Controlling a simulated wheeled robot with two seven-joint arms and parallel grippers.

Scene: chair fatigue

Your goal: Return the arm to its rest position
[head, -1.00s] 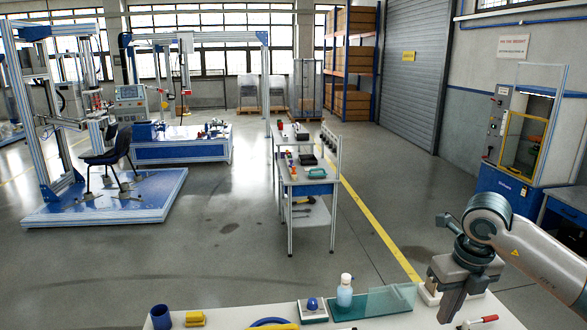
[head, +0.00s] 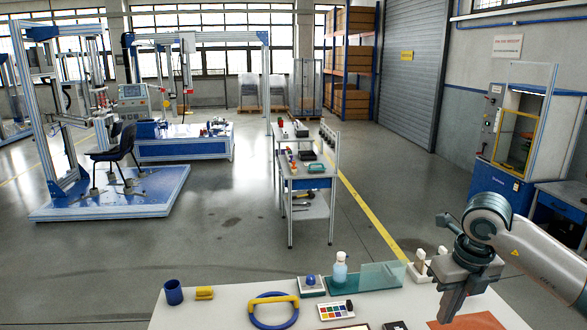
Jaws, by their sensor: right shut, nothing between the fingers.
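My right arm comes in from the right edge. Its gripper (head: 452,305) points down over the right part of a white table (head: 220,315), with its fingers together and nothing seen between them. A brown-orange mat (head: 478,323) lies on the table beside and behind the fingertips. I cannot tell how high the gripper is above the table. My left gripper is not in view.
The table holds a blue cup (head: 173,292), a yellow block (head: 204,293), a blue ring with a yellow bar (head: 273,312), a bottle (head: 340,270), a clear panel (head: 383,275) and a colour palette (head: 336,310). Open floor lies beyond, with a workbench (head: 309,184) and a chair rig.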

